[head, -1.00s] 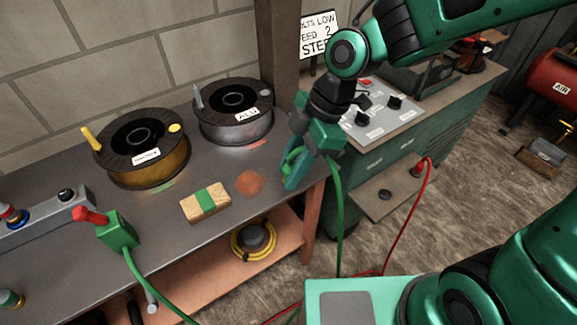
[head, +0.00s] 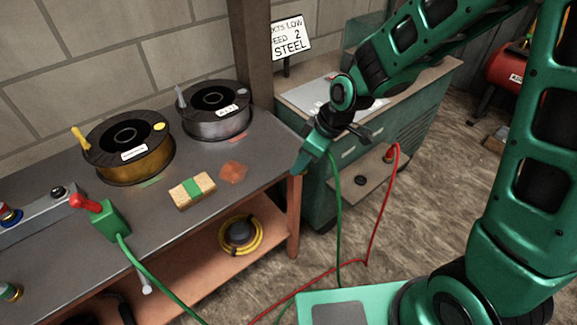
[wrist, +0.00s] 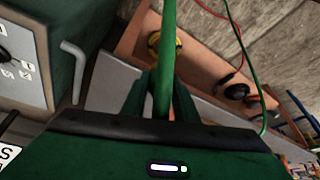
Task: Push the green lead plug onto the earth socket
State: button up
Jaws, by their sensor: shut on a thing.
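My gripper (head: 306,160) is at the right end of the bench, beside the green welder cabinet. It is shut on the end of the green lead (head: 336,215), which hangs from it toward the floor. The plug itself is mostly hidden by the jaws. In the wrist view the green lead (wrist: 168,50) runs up from between the fingers (wrist: 163,95). A dark round socket (head: 361,181), which looks like the earth socket, sits on the cabinet's low ledge, below and right of my gripper and apart from it. It is left of the red plug (head: 389,157).
The red lead (head: 379,215) drops from its plug to the floor near the green lead. The bench (head: 215,215) holds two wire spools (head: 128,147), a wooden block (head: 192,191) and a green clamp block (head: 112,222). Floor in front of the cabinet is mostly clear.

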jog(key=w+d+f+m+h, duration=0.1)
jog(key=w+d+f+m, duration=0.2)
jog(key=d, duration=0.4)
jog(key=w+d+f+m+t+h, duration=0.1)
jog(key=w+d+f+m, duration=0.2)
jog(key=d, duration=0.4)
jog(key=w+d+f+m+t+h, duration=0.1)
jog(key=w+d+f+m, duration=0.3)
jog(key=d, duration=0.3)
jog(key=shift+f+m+h, duration=0.35)
jog(key=shift+m+h, duration=0.05)
jog(key=shift+m, duration=0.4)
